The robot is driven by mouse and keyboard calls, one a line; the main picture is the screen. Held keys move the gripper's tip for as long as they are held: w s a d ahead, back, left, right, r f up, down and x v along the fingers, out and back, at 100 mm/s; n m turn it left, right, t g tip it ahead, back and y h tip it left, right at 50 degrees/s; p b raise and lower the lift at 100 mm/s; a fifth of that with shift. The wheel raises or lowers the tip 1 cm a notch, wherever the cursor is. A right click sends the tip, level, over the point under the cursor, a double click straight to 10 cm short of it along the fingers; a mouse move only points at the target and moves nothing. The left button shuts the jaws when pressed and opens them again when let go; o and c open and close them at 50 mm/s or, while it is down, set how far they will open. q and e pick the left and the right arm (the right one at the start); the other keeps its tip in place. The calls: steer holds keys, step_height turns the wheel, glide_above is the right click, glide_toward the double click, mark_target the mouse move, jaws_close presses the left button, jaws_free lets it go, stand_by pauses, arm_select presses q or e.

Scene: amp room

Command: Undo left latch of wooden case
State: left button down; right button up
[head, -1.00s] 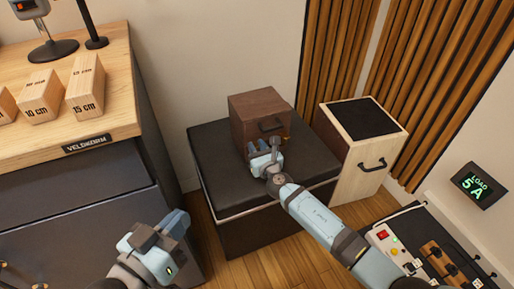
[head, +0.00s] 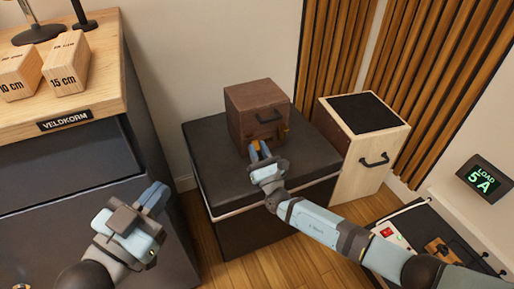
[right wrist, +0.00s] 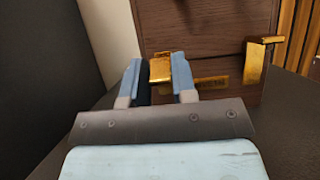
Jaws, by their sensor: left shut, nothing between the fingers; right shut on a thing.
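The wooden case (head: 252,103) is a dark brown box with a dark handle on its front, standing on a black padded box. Its left latch (right wrist: 160,69) is brass and sits between the blue fingers of my right gripper (right wrist: 158,80), which is shut on it. Whether the latch is fastened is unclear. The right latch (right wrist: 256,65) stands clear of the gripper, with a brass flap sticking out. In the head view my right gripper (head: 261,149) is at the case's lower front and hides the left latch. My left gripper (head: 153,199) is shut and empty, away from the case.
The black padded box (head: 208,165) has bare top around the case. A pale wooden cabinet (head: 362,165) stands close at its right. A wood-topped bench (head: 100,108) with marked blocks is at the left. A panel with switches (head: 398,245) lies at the lower right.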

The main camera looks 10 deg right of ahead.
steer(key=shift+f, duration=0.1)
steer(key=o, duration=0.9)
